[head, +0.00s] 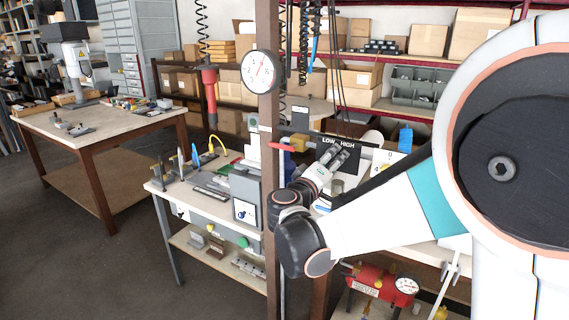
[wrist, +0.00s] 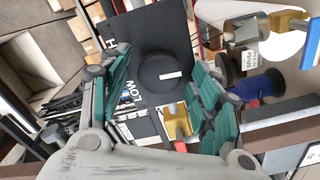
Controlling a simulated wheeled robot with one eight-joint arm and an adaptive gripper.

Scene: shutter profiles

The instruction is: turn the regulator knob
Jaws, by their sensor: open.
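The regulator knob (wrist: 163,74) is round and black with a white mark on its face. In the wrist view it sits on a black panel (wrist: 146,27) with white lettering, LOW readable and the other word cut off. My gripper (wrist: 162,62) is open, with one teal-padded finger on each side of the knob. Whether the pads touch it I cannot tell. In the head view, my gripper (head: 344,158) is in front of the black LOW HIGH panel (head: 322,152) on the workbench, and the knob cannot be made out there.
A brown post (head: 268,190) with a round dial (head: 259,72) stands left of my arm. A red part (head: 283,147) juts out near my gripper. In the wrist view, a yellow block (wrist: 177,116) and a blue cylinder (wrist: 258,86) lie close to the right finger.

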